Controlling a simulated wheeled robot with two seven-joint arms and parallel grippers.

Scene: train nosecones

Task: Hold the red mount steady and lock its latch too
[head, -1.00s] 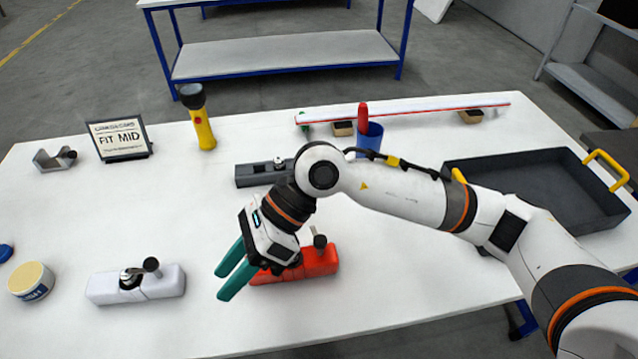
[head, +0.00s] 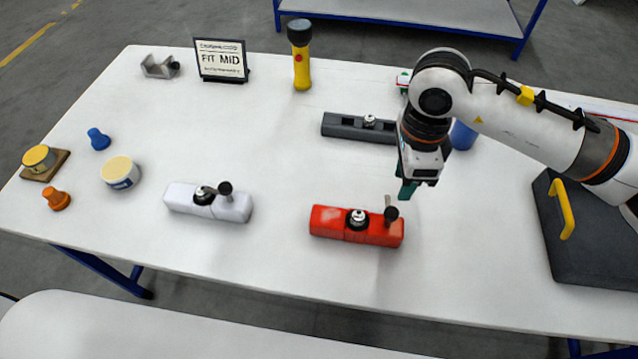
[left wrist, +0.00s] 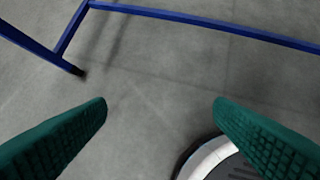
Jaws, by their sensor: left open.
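The red mount (head: 335,223) lies on the white table at front centre in the head view. A round metal fitting (head: 357,218) sits on its top, and its latch, a lever with a black knob (head: 390,214), stands up near its right end. My right gripper (head: 406,191) hangs behind and to the right of that knob, apart from the mount. Its teal fingers are seen edge-on, so their gap is hidden. My left gripper (left wrist: 160,103) shows only in the left wrist view, open and empty above the grey floor.
A white mount (head: 178,196) stands left of the red one, a dark grey mount (head: 340,126) behind. A blue cup (head: 463,136) and dark tray (head: 590,245) are at right. A flashlight (head: 301,60), sign (head: 221,61) and tub (head: 120,172) stand farther left. Table between mounts is clear.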

